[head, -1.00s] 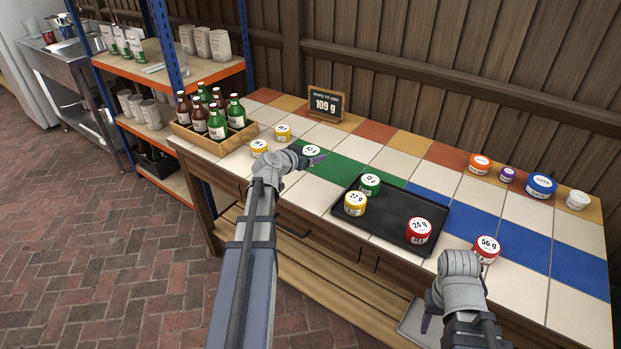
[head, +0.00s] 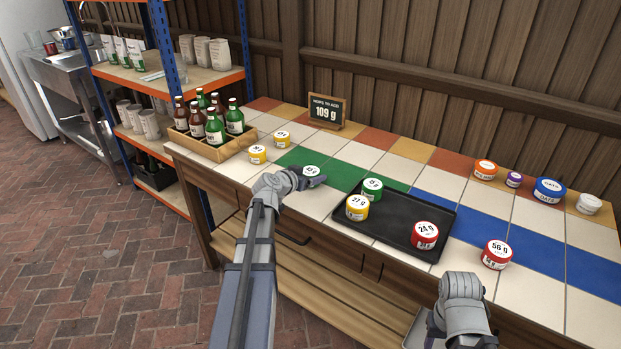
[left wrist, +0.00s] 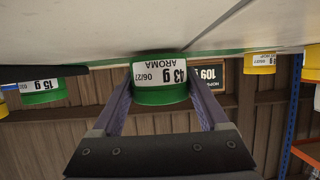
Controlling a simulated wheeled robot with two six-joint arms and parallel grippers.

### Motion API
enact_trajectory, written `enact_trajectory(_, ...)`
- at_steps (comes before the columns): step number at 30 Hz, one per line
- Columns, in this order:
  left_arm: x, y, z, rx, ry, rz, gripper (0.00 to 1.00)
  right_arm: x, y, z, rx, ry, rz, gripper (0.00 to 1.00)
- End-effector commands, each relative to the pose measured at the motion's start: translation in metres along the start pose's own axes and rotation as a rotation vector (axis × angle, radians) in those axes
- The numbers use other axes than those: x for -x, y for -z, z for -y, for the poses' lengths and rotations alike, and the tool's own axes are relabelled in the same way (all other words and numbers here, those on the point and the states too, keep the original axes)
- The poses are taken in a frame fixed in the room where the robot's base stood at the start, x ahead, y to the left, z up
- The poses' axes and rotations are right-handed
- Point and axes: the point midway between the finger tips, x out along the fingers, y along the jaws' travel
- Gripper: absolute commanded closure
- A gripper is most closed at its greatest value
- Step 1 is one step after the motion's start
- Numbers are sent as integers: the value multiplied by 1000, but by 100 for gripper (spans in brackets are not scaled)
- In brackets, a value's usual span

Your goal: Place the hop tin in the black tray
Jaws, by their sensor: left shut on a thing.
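A green tin with a white lid (head: 312,171) is on the green tiles at the middle of the counter. In the left wrist view, which is upside down, the tin (left wrist: 160,82) reads 43 g AROMA. My left gripper (head: 310,182) is shut on this tin, one finger on each side, at about counter level. The black tray (head: 388,232) lies to its right. In it stand a green 15 g tin (head: 371,189), a yellow 27 g tin (head: 357,208) and a red 24 g tin (head: 425,236). My right gripper (head: 433,328) is mostly hidden at the bottom right.
A sign reading 109 g (head: 326,110) stands at the back. Two yellow tins (head: 257,154) and a bottle crate (head: 212,146) are at the left. A red 56 g tin (head: 496,255) stands right of the tray. Several tubs (head: 549,190) line the back right. The tray's middle has free room.

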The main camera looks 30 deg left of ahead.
Motion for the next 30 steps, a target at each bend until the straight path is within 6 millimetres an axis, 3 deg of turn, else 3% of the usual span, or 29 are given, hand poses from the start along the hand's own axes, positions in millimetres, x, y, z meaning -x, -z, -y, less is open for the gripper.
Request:
enact_trajectory(6,-2,-6,0,0,0,0,79,-6,0,1,0,0,0,50)
enact_trajectory(7,-2,-4,0,0,0,0,19,-4,0,0,0,0,0,50)
enact_trajectory(12,-2,-4,0,0,0,0,0,-4,0,0,0,0,0,50)
enact_trajectory(22,0,-3,0,0,0,0,0,-3,0,0,0,0,0,50)
enact_trajectory(30,31,-2,-2,1,2,0,0,10,-1,-1,0,0,0,50)
